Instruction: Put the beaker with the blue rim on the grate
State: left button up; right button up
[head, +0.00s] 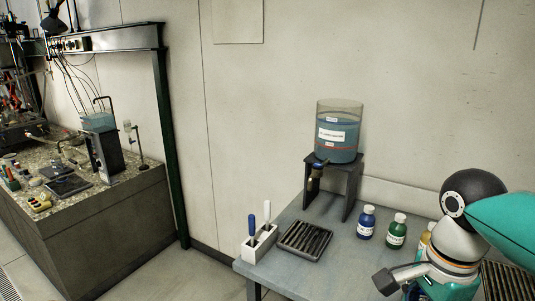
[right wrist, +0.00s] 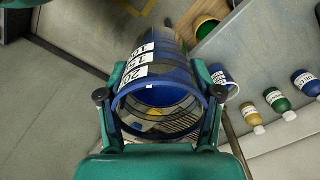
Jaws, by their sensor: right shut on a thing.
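The clear beaker with the blue rim (right wrist: 160,72) fills the middle of the right wrist view, with white number labels on its side. My right gripper (right wrist: 161,94) is shut on it, a finger on each side. In the head view my right gripper (head: 387,282) is at the bottom right, partly cut off, and I cannot make out the beaker there. A dark slatted grate (head: 305,240) lies on the table in front of the tank stand, left of my right gripper. My left gripper is in neither view.
A tank of blue liquid (head: 338,130) stands on a dark stand (head: 350,170) with a tap below. A holder (head: 258,246) with two handled tools is left of the grate. Blue (head: 367,222) and green (head: 397,231) bottles stand right. A wire rack (head: 512,278) lies far right.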

jog(key=shift+s+d+f, duration=0.1)
jog(key=shift+s+f, duration=0.55)
jog(key=shift+f, duration=0.15)
jog(key=w+a+f+n, duration=0.1)
jog(key=w+f+n, duration=0.2)
jog(key=f, duration=0.6)
jog(key=w+a+f+n, duration=0.2)
jog(key=w+f+n, duration=0.2)
jog(key=f+n, duration=0.3)
jog(key=w+a+f+n, duration=0.1)
jog(key=w+f+n, duration=0.3)
jog(key=f, duration=0.6)
jog(key=shift+a+f+n, duration=0.25)
jog(key=shift+f+n, duration=0.05)
jog(key=shift+n, duration=0.7)
jog(key=shift+a, duration=0.1)
